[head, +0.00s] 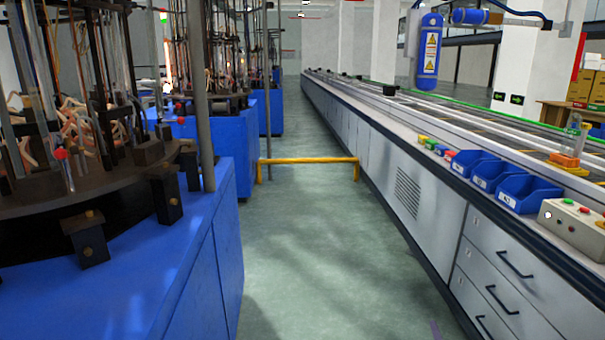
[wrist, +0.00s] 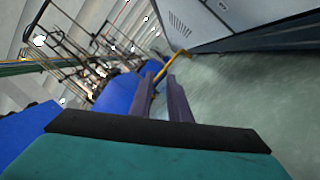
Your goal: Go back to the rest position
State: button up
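My gripper is over the aisle, clear of the machines and the counter.
Blue machines (head: 120,270) with glass tubes line the left. A long counter (head: 420,180) with blue bins (head: 525,195) and a button box (head: 578,225) runs along the right. A low yellow barrier (head: 308,160) crosses the aisle ahead. The green floor (head: 320,260) before it is free.

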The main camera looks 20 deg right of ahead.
jog(key=w+a+r+y+p, duration=0.25)
jog(key=w+a, duration=0.35)
jog(key=a, duration=0.3)
jog(key=w+a+r+n+y+p, duration=0.1)
jog(key=w+a+r+p, duration=0.3)
jog(key=a, duration=0.6)
jog(key=w+a+r+y+p, duration=0.2)
jog(key=w+a+p, duration=0.1)
jog(key=w+a, duration=0.5)
jog(key=s+a+m+g+y+p, duration=0.15)
jog(key=a+m+g+p, duration=0.5)
jog(key=a, duration=1.45)
jog(key=s+a+f+m+g+p, duration=0.1)
jog(key=s+a+m+g+p, duration=0.15)
jog(key=s+a, duration=0.5)
jog(key=s+a+f+m+g+p, duration=0.1)
jog(key=s+a+g+p, duration=0.35)
jog(key=s, duration=0.55)
jog(key=s+a+r+m+g, duration=0.2)
jog(key=s+m+g, duration=0.3)
jog(key=s, duration=0.8)
jog(key=s+a+r+m+g+y, duration=0.1)
jog(key=s+m+g, duration=0.4)
jog(key=s, duration=0.8)
jog(key=shift+s+a+r, duration=0.4)
jog(key=shift+a+r, duration=0.1)
jog(key=shift+a, duration=0.05)
